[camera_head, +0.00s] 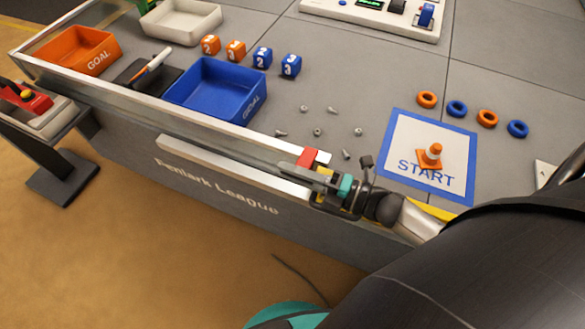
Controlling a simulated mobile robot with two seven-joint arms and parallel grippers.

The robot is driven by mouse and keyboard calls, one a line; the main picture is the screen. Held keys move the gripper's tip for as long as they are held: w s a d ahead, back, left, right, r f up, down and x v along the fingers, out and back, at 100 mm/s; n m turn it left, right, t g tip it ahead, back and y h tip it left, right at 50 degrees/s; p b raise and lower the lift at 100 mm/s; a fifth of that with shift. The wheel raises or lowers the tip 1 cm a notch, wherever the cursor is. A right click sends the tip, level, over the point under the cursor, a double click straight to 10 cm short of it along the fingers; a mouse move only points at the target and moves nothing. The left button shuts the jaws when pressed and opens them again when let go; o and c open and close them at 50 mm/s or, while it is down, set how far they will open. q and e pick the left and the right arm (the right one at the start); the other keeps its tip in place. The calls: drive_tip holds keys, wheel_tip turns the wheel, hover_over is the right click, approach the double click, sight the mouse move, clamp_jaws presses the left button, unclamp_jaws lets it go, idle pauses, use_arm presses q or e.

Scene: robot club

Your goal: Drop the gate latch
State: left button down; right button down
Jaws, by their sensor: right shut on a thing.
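A pale metal gate bar (225,168) runs along the front side of the grey table, above the "Penlark League" lettering. A small red latch piece (307,157) sits at the right end of the front rail, just behind my right gripper. My right gripper (316,180) comes in from the lower right and is shut at the right end of the gate bar. Its fingers hide that end, and the exact contact is hard to see. The red piece shows just beyond the fingers; I cannot tell whether they touch. My left gripper is not in view.
Behind the rail stand a blue GOAL bin (216,88), an orange GOAL bin (80,50) and several numbered cubes (262,57). Loose screws and nuts (318,132) lie near the gripper. An orange cone (430,156) stands on the START mat (398,165). Rings (457,108) lie behind it.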

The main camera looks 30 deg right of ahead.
drive_tip(key=shift+f, duration=0.15)
idle(0.4)
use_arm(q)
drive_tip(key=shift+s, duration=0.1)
use_arm(e)
drive_tip(key=c, duration=0.8)
unclamp_jaws()
drive_tip(key=shift+o, duration=0.2)
drive_tip(key=shift+s+d, duration=0.1)
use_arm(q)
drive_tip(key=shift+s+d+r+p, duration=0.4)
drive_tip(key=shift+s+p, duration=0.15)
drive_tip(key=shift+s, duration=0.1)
use_arm(e)
drive_tip(key=v, duration=1.5)
